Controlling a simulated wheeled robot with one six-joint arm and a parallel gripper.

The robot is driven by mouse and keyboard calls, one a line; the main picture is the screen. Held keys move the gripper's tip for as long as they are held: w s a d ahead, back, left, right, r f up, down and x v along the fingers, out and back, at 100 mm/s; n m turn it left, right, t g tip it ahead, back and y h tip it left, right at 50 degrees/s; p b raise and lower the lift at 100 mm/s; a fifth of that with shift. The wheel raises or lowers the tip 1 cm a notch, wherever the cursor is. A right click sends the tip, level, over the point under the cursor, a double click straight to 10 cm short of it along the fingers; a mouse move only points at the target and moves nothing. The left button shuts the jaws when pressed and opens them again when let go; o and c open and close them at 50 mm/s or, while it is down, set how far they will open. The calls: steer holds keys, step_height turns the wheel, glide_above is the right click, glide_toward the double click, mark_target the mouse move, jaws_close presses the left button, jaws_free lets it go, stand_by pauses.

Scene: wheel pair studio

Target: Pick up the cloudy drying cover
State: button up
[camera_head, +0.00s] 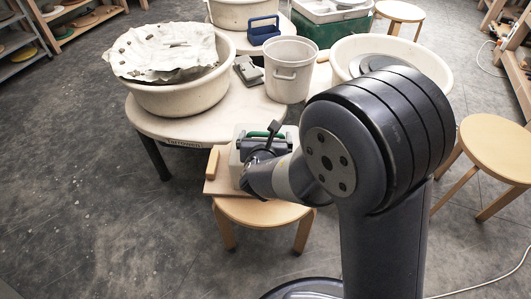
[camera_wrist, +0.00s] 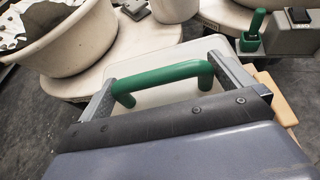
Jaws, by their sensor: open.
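The cloudy drying cover (camera_head: 236,159) is a pale, translucent box-like cover with a green bar handle on top. It stands on a wooden board on a low stool, partly hidden behind my arm. In the wrist view, the cover's whitish top (camera_wrist: 150,69) lies below the green handle (camera_wrist: 165,76). My gripper (camera_head: 262,142) is right over the cover. In the wrist view, my gripper (camera_wrist: 168,88) is open, with one finger at each end of the handle, which lies across the space between them. I cannot tell whether the fingers touch the handle.
The wooden board (camera_head: 217,186) rests on the round stool (camera_head: 262,212). Behind it, a pale table (camera_head: 160,124) bears a large tub (camera_head: 180,97) draped with cloth, and a white bucket (camera_head: 290,72). Another stool (camera_head: 497,147) stands at right. The floor at left is clear.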

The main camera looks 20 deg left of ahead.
steer(key=shift+c, duration=0.3)
steer(key=c, duration=1)
